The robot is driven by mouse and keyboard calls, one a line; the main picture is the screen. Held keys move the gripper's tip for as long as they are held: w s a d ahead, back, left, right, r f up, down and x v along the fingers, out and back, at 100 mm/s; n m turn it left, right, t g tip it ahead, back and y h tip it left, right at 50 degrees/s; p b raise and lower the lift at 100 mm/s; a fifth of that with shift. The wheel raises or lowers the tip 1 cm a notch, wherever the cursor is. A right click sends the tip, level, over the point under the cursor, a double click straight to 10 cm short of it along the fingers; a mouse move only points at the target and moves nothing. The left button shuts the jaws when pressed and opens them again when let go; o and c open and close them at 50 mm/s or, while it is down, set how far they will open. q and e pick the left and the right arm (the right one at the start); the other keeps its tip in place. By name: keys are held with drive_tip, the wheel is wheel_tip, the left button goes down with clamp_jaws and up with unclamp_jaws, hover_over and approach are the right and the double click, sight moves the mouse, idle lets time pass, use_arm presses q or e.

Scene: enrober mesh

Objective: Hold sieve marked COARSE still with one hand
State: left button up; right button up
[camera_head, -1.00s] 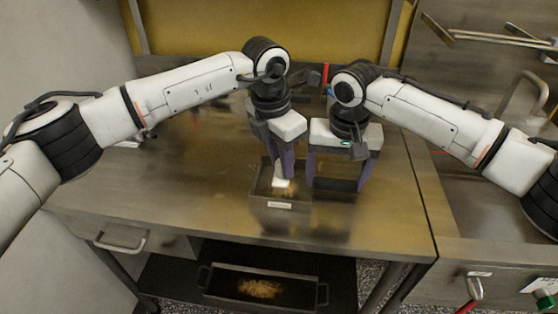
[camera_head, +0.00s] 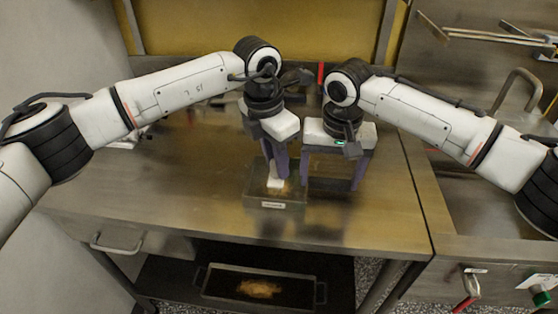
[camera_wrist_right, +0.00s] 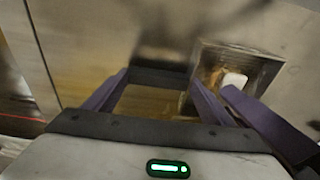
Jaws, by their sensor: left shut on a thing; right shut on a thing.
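A small dark open-topped sieve (camera_head: 285,204) stands on the steel table with brown crumbs inside. The white label (camera_head: 272,205) on its front is too blurred to read. In the right wrist view the sieve (camera_wrist_right: 272,72) lies right of the fingers. My left gripper (camera_head: 275,172) points down into it, shut on a white piece (camera_head: 275,183) that is low among the crumbs. My right gripper (camera_head: 332,182) is just right of the sieve, its fingers shut on a dark bar (camera_wrist_right: 158,77). I cannot tell whether this bar joins the sieve.
The steel table (camera_head: 190,190) is clear left and in front of the sieve. A dark handled tray (camera_head: 215,290) with brown crumbs sits on the shelf below. A steel counter with a curved handle (camera_head: 520,95) stands at the right.

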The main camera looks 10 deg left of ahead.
use_arm(q)
drive_tip(key=shift+a, duration=0.85)
drive_tip(key=shift+r, duration=0.15)
drive_tip(key=shift+r, duration=2.95)
drive_tip(key=shift+w+f, duration=0.1)
drive_tip(key=shift+f, duration=2.6)
drive_tip(key=shift+f, duration=0.45)
drive_tip(key=shift+d, duration=0.1)
